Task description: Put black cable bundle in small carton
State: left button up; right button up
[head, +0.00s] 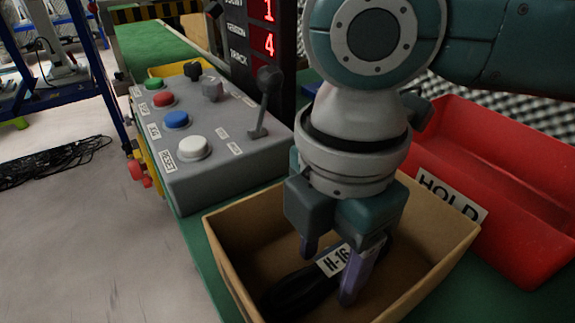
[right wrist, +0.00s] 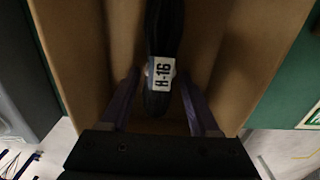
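The black cable bundle (head: 290,294), with a white H-16 label, is inside the small open carton (head: 232,274). It looks to lie on or close to the carton floor. In the right wrist view the bundle (right wrist: 163,35) runs lengthwise away from me, its labelled end between my fingers. My right gripper (head: 330,272) reaches down into the carton, its purple fingers apart on either side of the bundle. It looks open, with a narrow gap beside the bundle in the wrist view (right wrist: 158,75). My left gripper is not in view.
A red HOLD bin (head: 500,185) stands right of the carton. A grey control box (head: 215,130) with coloured buttons and a lever stands to the left. A dark display (head: 265,45) with red digits is behind. Black cables (head: 50,160) lie on the floor at far left.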

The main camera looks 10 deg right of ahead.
aim_at(328, 263)
jog(key=shift+o, duration=0.6)
notch_tip(328, 263, up, 12)
jog(key=p, duration=0.5)
jog(key=shift+r+p, duration=0.2)
jog(key=shift+p, duration=0.15)
